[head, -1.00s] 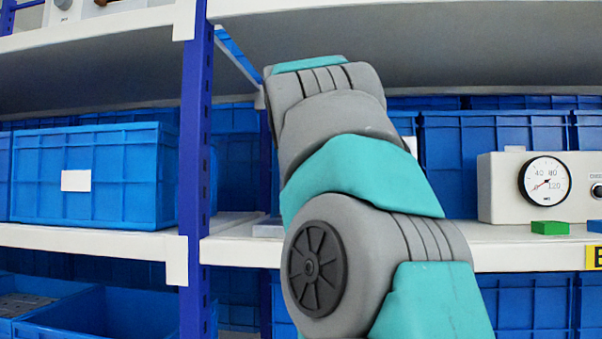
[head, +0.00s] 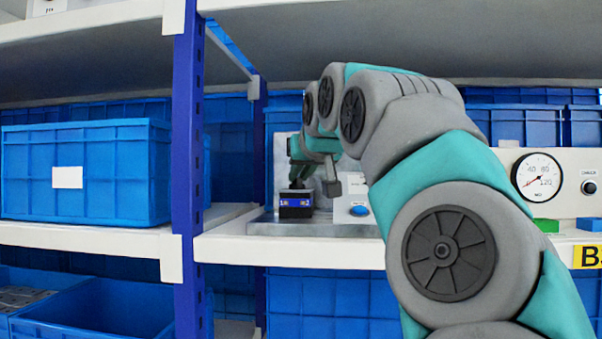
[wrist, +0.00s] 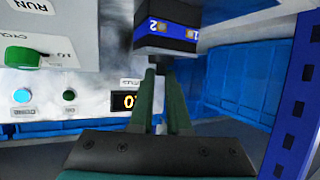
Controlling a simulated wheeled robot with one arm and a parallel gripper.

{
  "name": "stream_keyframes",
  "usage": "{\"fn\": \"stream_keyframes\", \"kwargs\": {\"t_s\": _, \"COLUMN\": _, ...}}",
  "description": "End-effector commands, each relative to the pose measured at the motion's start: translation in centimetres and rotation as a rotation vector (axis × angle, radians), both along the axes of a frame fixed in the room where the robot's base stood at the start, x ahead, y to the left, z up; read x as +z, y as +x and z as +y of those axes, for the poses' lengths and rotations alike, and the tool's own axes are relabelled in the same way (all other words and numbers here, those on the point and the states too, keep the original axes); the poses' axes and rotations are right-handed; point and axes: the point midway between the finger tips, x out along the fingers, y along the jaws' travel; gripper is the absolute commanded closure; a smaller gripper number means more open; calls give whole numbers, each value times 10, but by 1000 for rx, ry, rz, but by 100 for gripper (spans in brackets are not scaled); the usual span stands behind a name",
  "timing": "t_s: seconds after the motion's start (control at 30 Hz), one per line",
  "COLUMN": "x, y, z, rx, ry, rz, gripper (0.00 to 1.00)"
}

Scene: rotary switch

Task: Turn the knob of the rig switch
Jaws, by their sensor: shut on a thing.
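A dark switch block with a blue band (head: 296,204) stands on a metal base on the middle shelf in the head view. In the wrist view the block (wrist: 166,36) shows the numbers 1 and 2 on its band. My gripper (wrist: 157,76) has its green fingers close together at the block, shut on what looks like its small knob. The fingers mostly hide the knob. In the head view my gripper (head: 299,182) is right above the block.
A blue shelf post (head: 187,180) stands left. A gauge box (head: 565,180) is at the right.

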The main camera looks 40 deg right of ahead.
Motion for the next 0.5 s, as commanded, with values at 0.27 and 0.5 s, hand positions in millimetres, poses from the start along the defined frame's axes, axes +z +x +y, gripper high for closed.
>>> {"fn": "stream_keyframes", "kwargs": {"t_s": 0.27, "x": -1, "y": 2, "z": 3, "rx": 6, "ry": 3, "rz": 2, "gripper": 57}}
{"fn": "stream_keyframes", "kwargs": {"t_s": 0.5, "x": -1, "y": 1, "z": 1, "rx": 3, "ry": 2, "rz": 1, "gripper": 47}}
